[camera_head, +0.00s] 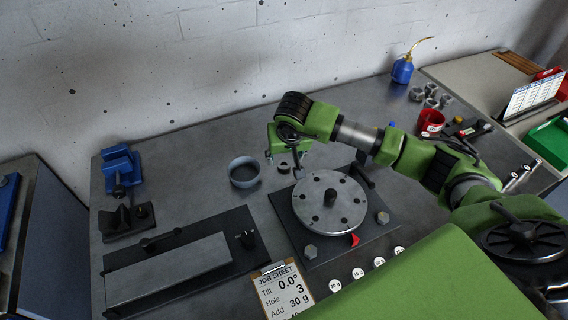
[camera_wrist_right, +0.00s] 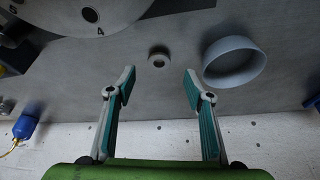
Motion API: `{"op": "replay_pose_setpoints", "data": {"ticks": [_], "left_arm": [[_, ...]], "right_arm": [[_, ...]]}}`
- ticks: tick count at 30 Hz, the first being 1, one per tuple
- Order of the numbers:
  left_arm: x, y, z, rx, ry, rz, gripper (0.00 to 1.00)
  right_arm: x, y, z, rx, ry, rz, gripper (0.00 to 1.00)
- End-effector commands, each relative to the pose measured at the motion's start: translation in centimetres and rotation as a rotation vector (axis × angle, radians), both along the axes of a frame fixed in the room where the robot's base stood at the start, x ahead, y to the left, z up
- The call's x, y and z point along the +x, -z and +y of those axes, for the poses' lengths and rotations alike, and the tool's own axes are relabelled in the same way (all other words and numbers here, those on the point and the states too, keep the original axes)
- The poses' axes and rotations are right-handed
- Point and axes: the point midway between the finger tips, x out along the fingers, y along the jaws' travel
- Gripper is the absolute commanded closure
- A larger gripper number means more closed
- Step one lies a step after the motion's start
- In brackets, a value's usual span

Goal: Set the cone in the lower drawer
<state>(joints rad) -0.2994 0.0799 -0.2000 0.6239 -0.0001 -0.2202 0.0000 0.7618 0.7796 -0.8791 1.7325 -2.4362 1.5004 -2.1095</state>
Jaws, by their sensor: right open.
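A small grey round piece with a hole in its top, which looks like the cone (camera_wrist_right: 158,57), stands on the bench in the right wrist view. In the head view the small piece (camera_head: 284,167) is close to the fingertips of my right gripper (camera_head: 284,158). The right gripper also shows in the right wrist view (camera_wrist_right: 159,82), with its fingers apart and nothing between the tips. The cone lies just beyond them, not visibly touched. No drawer can be made out clearly in either view. My left gripper is not in view.
A grey open ring or bowl (camera_head: 244,172) stands left of the cone. The numbered rotor disc (camera_head: 329,203) on its dark plate is close by. A blue vise (camera_head: 120,170) and blue oil can (camera_head: 402,70) stand farther off. The bench behind the bowl is clear.

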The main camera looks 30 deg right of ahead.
Motion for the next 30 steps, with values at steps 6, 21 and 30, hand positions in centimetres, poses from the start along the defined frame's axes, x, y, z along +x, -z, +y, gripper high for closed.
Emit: {"op": "replay_pose_setpoints", "data": {"ticks": [6, 21, 30], "left_arm": [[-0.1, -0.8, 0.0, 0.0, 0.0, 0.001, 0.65], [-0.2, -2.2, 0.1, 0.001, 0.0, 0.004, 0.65], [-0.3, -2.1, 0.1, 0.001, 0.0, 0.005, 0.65]], "right_arm": [[0.5, 1.2, -0.2, 0.001, 0.001, 0.003, 0.52], [2.2, 5.3, -0.9, 0.0, 0.0, -0.001, 0.52], [2.2, 5.2, -0.9, -0.001, -0.001, -0.001, 0.94]]}}
